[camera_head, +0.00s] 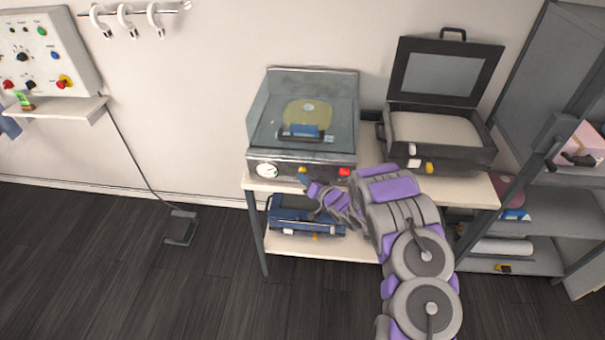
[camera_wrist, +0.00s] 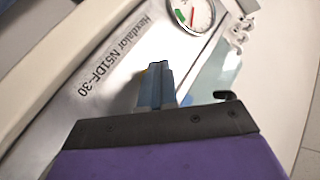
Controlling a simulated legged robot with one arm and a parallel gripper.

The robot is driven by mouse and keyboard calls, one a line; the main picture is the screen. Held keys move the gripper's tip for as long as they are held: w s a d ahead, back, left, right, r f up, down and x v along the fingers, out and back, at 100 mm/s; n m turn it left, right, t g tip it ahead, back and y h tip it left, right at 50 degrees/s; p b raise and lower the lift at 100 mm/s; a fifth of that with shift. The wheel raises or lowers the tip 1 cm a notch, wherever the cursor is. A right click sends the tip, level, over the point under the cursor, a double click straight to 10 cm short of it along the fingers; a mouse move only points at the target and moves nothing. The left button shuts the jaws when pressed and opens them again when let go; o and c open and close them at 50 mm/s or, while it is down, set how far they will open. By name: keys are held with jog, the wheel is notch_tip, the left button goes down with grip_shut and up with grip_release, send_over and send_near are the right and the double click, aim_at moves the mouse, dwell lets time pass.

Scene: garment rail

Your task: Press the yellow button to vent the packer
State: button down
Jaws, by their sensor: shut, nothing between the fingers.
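The packer (camera_head: 262,130) with a clear lid stands on the left part of the white table in the head view. Its front panel has a round gauge (camera_head: 267,170), a small yellow button (camera_head: 303,169) and a red button (camera_head: 344,171). My gripper (camera_head: 306,180) is shut and empty, its tip right at the yellow button. I cannot tell whether it touches. In the wrist view the shut blue-grey fingers (camera_wrist: 158,72) point at the metal front panel (camera_wrist: 85,95), between the printed label and the gauge (camera_wrist: 190,14).
A black open-lidded machine (camera_head: 440,150) with another yellow button (camera_head: 429,167) stands on the right of the table (camera_head: 470,190). A blue device (camera_head: 290,217) lies on the lower shelf. Grey shelving (camera_head: 560,215) is at right, a wall panel (camera_head: 45,50) at left. The left floor is mostly clear.

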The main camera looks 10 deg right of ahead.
jog(key=shift+s+a+f, duration=0.1)
jog(key=shift+s+a, duration=0.1)
jog(key=shift+s, duration=0.55)
jog(key=s, duration=0.1)
jog(key=s+a+p, duration=0.1)
jog(key=s, duration=0.2)
jog(key=shift+s+a, duration=0.3)
jog(key=shift+s, duration=0.1)
dwell(0.7)
